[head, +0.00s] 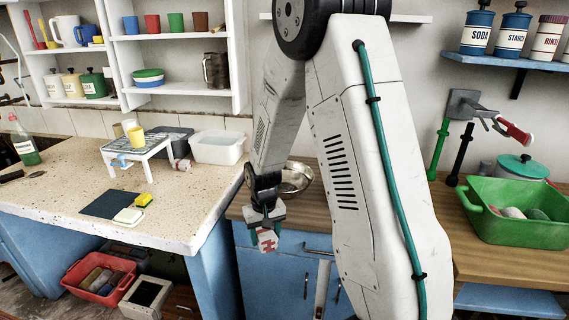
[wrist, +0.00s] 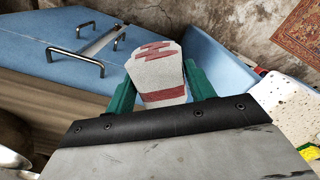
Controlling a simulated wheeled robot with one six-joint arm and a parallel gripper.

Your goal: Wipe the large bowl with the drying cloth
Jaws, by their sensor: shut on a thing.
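My gripper (head: 266,226) is shut on the drying cloth (head: 267,241), a white cloth with red zigzag and stripe marks. In the wrist view the cloth (wrist: 160,80) sits between the two green fingers of my gripper (wrist: 160,85). The cloth hangs in front of the wooden counter's edge, with blue cabinet doors behind it. A shiny metal bowl (head: 297,178), seemingly the large bowl, stands on the wooden counter behind my gripper. My arm hides part of it. The cloth and the bowl look apart.
The wooden counter (head: 466,240) holds a green basin (head: 520,213) at right. The speckled stone top (head: 70,172) at left carries a small rack (head: 139,147), a white tub (head: 217,148), a dark mat (head: 110,204) and a yellow sponge (head: 144,199). A red crate (head: 99,279) stands below.

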